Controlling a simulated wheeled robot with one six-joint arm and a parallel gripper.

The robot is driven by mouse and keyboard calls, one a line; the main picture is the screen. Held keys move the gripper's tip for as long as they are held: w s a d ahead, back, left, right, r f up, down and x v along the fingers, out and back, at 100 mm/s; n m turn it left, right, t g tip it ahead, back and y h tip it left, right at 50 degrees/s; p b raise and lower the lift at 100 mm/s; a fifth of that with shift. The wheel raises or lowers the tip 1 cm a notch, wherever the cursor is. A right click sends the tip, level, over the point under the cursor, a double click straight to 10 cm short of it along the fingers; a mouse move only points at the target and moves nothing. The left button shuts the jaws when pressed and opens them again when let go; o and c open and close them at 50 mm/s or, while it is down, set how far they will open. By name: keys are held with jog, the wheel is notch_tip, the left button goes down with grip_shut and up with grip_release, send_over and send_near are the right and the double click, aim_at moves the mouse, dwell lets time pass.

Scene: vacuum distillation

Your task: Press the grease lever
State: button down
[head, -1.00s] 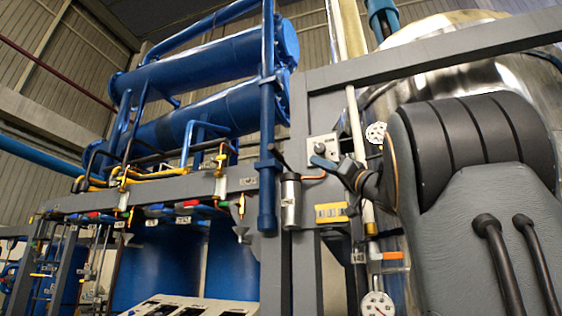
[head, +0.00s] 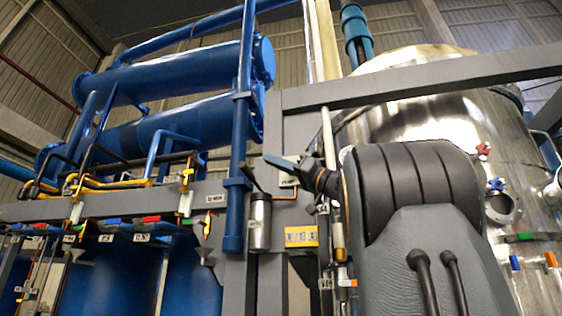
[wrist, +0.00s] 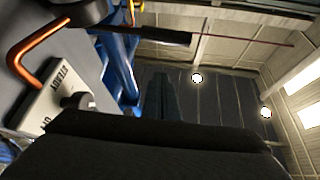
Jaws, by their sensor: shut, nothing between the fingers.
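The grease lever (head: 252,179) is a short dark handle. It slants up and left from the top of a silver cylinder (head: 259,222) on the grey frame. In the wrist view the lever (wrist: 150,36) is a black bar reaching right from a dark cap (wrist: 82,12). My gripper (head: 280,162) points left in the head view, just right of and slightly above the lever's tip. In the wrist view my gripper (wrist: 158,92) is shut and empty, with the lever above it in the picture. A gap shows between them there; exact depth is unclear.
A copper pipe (wrist: 38,50) and a white labelled box (wrist: 62,98) with a knob are close to my wrist. A blue vertical pipe (head: 238,150) stands left of the lever. A yellow label plate (head: 301,237) is below right.

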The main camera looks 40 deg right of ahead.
aim_at(252, 178)
jog(key=shift+w+a+f+p, duration=0.2)
jog(key=shift+w+a+p, duration=0.3)
jog(key=shift+w, duration=0.2)
jog(key=shift+w+a+f+p, duration=0.2)
jog(key=shift+w+a+p, duration=0.15)
jog(key=shift+w+a, duration=0.3)
jog(key=shift+w+a+f+p, duration=0.2)
jog(key=shift+w+a+p, duration=0.3)
jog(key=shift+w, duration=0.2)
jog(key=shift+a, duration=0.1)
